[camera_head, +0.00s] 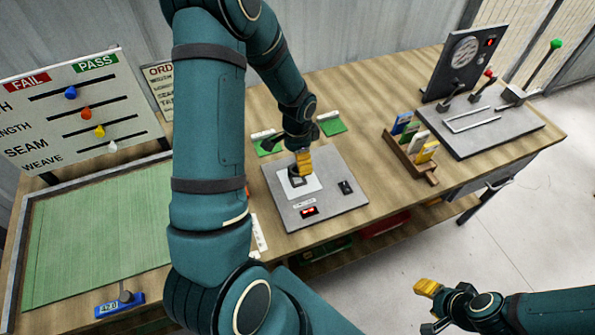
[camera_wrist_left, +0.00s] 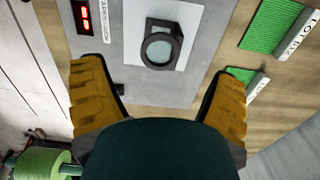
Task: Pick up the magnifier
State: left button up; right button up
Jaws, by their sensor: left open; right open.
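The magnifier (camera_wrist_left: 160,46) is a dark frame with a round pale lens, on a white sheet (camera_wrist_left: 185,25) on a grey panel, in the left wrist view. In the head view it shows as a small dark shape (camera_head: 296,181), partly hidden by my left gripper (camera_head: 303,161). My left gripper is open and just above it; in the left wrist view its two yellow fingers (camera_wrist_left: 159,84) are spread wide, with the magnifier beyond the gap between them, apart from both. My right gripper (camera_head: 431,304) is open and empty, away from the bench at the lower right.
The grey panel (camera_head: 335,208) has a red display and a black switch. Green sample pads (camera_head: 332,124) lie behind it. A wooden card rack (camera_head: 412,160) and a gauge machine (camera_head: 480,125) stand to the right. A green mat (camera_head: 95,245) and a FAIL/PASS board (camera_head: 80,110) are at left.

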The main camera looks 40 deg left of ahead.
aim_at(293, 169)
pick_arm(q)
jog(key=shift+f, duration=2.85)
jog(key=c, duration=1.3)
